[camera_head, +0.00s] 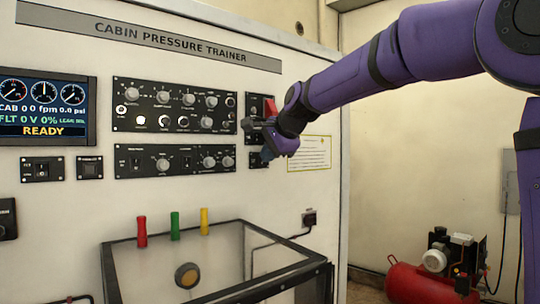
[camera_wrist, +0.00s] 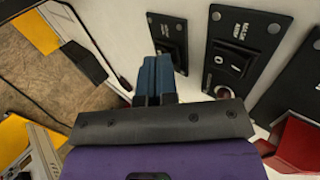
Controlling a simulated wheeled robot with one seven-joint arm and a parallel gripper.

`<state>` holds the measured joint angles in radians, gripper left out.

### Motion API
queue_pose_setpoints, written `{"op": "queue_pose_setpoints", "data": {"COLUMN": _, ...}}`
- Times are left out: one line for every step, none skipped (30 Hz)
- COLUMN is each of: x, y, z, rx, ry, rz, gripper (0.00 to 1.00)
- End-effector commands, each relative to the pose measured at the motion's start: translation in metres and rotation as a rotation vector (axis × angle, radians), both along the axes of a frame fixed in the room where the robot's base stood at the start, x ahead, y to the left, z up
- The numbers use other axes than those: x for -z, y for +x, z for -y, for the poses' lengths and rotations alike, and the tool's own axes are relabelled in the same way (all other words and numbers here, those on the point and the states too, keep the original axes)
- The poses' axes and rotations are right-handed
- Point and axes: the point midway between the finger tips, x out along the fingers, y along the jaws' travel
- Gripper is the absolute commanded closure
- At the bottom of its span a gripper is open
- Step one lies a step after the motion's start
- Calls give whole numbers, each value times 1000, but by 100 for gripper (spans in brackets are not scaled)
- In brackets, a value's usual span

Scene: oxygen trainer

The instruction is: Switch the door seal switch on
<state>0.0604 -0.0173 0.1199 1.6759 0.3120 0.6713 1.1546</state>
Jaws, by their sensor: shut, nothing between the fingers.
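My gripper (camera_head: 268,155) is shut and empty, at the right side of the trainer panel. In the wrist view its blue fingertips (camera_wrist: 155,72) are together, in front of the lower edge of a small black switch plate (camera_wrist: 166,38). This plate is partly hidden behind my gripper in the head view (camera_head: 258,161). Its label is too small to read, so I cannot tell whether it is the door seal switch. Contact between the fingers and the plate cannot be told.
A rocker switch plate marked 0 and 1 (camera_wrist: 238,52) sits beside it, and a red part (camera_wrist: 300,143) lies beyond. Two small plates (camera_head: 42,170) (camera_head: 90,168) are under the display reading READY (camera_head: 42,108). A clear-sided box (camera_head: 215,255) juts out below. A red compressor (camera_head: 420,283) stands right.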

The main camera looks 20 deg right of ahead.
Motion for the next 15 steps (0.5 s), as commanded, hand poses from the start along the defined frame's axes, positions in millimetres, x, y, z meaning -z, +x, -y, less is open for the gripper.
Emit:
{"op": "queue_pose_setpoints", "data": {"x": 0, "y": 0, "z": 0, "rx": 0, "ry": 0, "rz": 0, "gripper": 100}}
{"op": "queue_pose_setpoints", "data": {"x": 0, "y": 0, "z": 0, "rx": 0, "ry": 0, "rz": 0, "gripper": 100}}
{"op": "queue_pose_setpoints", "data": {"x": 0, "y": 2, "z": -1, "rx": 0, "ry": 0, "rz": 0, "gripper": 100}}
{"op": "queue_pose_setpoints", "data": {"x": -1, "y": 3, "z": -1, "rx": -1, "ry": 1, "rz": 0, "gripper": 100}}
{"op": "queue_pose_setpoints", "data": {"x": -1, "y": 6, "z": -2, "rx": -1, "ry": 1, "rz": 0, "gripper": 100}}
{"op": "queue_pose_setpoints", "data": {"x": -2, "y": 8, "z": -3, "rx": 0, "ry": 1, "rz": -1, "gripper": 100}}
{"op": "queue_pose_setpoints", "data": {"x": -2, "y": 7, "z": -2, "rx": 0, "ry": 1, "rz": -1, "gripper": 100}}
{"op": "queue_pose_setpoints", "data": {"x": -2, "y": 7, "z": -2, "rx": 1, "ry": 2, "rz": -2, "gripper": 100}}
{"op": "queue_pose_setpoints", "data": {"x": -1, "y": 7, "z": -2, "rx": 0, "ry": 1, "rz": -1, "gripper": 100}}
{"op": "queue_pose_setpoints", "data": {"x": -1, "y": 6, "z": -2, "rx": 0, "ry": 1, "rz": -1, "gripper": 100}}
{"op": "queue_pose_setpoints", "data": {"x": -1, "y": 6, "z": -2, "rx": 0, "ry": 1, "rz": -1, "gripper": 100}}
{"op": "queue_pose_setpoints", "data": {"x": -1, "y": 6, "z": -2, "rx": 0, "ry": 1, "rz": -2, "gripper": 100}}
{"op": "queue_pose_setpoints", "data": {"x": -2, "y": 6, "z": -2, "rx": 0, "ry": 1, "rz": -2, "gripper": 100}}
{"op": "queue_pose_setpoints", "data": {"x": -2, "y": 6, "z": -2, "rx": 0, "ry": 1, "rz": -2, "gripper": 100}}
{"op": "queue_pose_setpoints", "data": {"x": -2, "y": 7, "z": -2, "rx": 0, "ry": 1, "rz": -1, "gripper": 100}}
